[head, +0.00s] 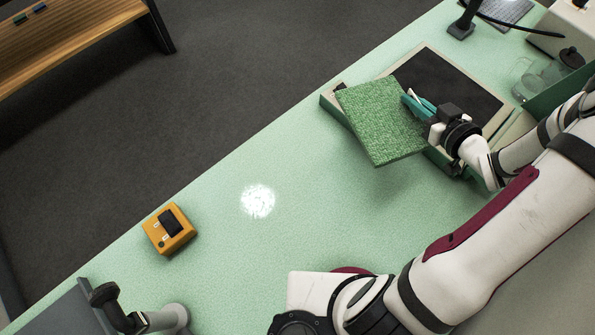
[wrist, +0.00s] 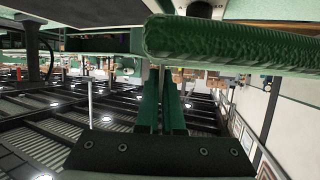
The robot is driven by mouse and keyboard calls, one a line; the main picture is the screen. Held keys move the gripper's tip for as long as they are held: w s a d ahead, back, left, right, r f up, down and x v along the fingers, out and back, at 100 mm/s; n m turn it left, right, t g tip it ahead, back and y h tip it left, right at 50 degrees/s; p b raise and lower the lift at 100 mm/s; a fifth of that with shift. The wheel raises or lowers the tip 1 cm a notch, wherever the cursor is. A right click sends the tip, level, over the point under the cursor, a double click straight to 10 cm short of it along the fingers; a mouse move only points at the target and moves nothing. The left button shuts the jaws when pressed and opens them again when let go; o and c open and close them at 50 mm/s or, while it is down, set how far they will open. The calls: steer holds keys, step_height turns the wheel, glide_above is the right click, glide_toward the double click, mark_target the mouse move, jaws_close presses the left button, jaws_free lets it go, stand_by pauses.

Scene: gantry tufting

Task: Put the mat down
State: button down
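The mat (head: 380,122) is a green, textured, roughly square slab. In the head view it is raised and tilted over the left part of a framed dark panel, and its near corner hangs over the green table. My gripper (head: 409,98) is at the mat's right edge and appears shut on it. In the wrist view the mat's thick green edge (wrist: 235,45) spans the upper right, at the tips of my dark green fingers (wrist: 162,72). The exact contact between fingers and mat is partly hidden.
The pale green table (head: 225,245) is clear in the middle, with a bright glare spot. An orange box with a dark top (head: 169,229) sits at the left. The light-framed dark panel (head: 447,85) lies under the mat. Glass jars (head: 545,75) stand at the far right.

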mark_target(370, 129)
steer(key=s+a+n+g+y, duration=0.1)
steer(key=s+a, duration=0.1)
steer(key=s+a+n+g+y, duration=0.1)
steer(key=s+a, duration=0.2)
steer(key=s+a+f+n+y, duration=0.1)
steer(key=s+a+n+y, duration=0.1)
steer(key=s, duration=0.1)
steer(key=shift+a+g, duration=0.2)
steer(key=shift+g, duration=0.2)
steer(key=w+a+f, duration=0.1)
steer(key=a+f, duration=0.1)
steer(key=a, duration=0.1)
steer(key=w+a+f, duration=0.1)
steer(key=a+f, duration=0.1)
steer(key=a, duration=0.1)
steer(key=w+a+f, duration=0.2)
steer(key=a, duration=0.1)
steer(key=shift+a+f, duration=0.25)
steer(key=shift+a, duration=0.15)
steer(key=f, duration=0.4)
steer(key=shift+w+a, duration=0.1)
steer(key=shift+a, duration=0.1)
steer(key=shift+f, duration=0.15)
steer(key=shift+f, duration=0.1)
steer(key=c, duration=1.1)
jaws_free()
steer(key=shift+o, duration=0.2)
